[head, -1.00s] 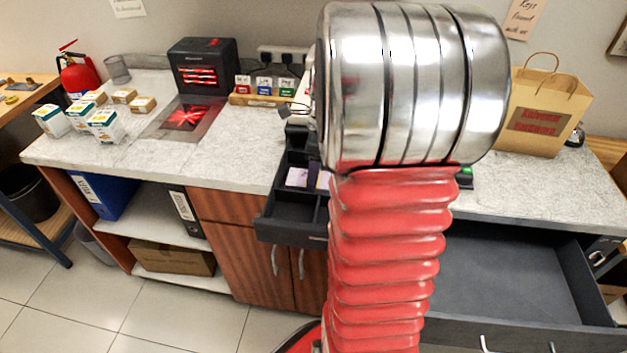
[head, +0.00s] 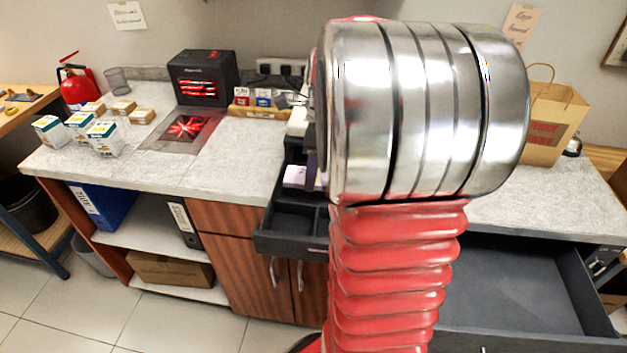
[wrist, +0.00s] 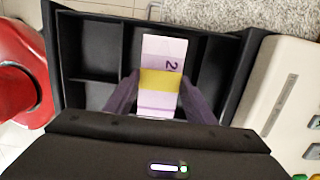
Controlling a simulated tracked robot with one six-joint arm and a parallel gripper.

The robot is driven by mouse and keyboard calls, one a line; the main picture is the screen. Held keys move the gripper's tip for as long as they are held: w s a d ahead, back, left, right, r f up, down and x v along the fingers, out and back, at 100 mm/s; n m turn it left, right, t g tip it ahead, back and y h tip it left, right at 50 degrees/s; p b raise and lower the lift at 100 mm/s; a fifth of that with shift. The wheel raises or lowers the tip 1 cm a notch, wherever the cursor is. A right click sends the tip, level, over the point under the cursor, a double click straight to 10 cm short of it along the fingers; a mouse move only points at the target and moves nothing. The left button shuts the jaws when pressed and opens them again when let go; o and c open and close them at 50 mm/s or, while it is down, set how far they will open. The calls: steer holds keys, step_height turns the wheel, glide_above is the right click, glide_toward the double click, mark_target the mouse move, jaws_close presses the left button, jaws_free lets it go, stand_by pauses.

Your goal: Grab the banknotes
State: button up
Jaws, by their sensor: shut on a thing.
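The banknotes (wrist: 163,55) are a pale purple bundle with a yellow band and a printed "2". They lie in a compartment of the open black cash drawer (wrist: 90,20). My gripper (wrist: 160,80) is shut on them in the wrist view, with one purple finger along each long side. In the head view the banknotes (head: 296,176) show as a pale patch in the cash drawer (head: 283,242), beside a purple finger. My steel and red arm hides most of the gripper there.
Other drawer compartments look empty, with dividers close around the banknotes. The cash register (wrist: 290,110) stands right of the drawer in the wrist view. A large open drawer (head: 510,290) is at lower right.

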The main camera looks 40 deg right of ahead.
step_height(320, 180, up, 5)
steer(key=shift+r, duration=0.1)
steer(key=shift+s, duration=0.1)
stand_by(0.6)
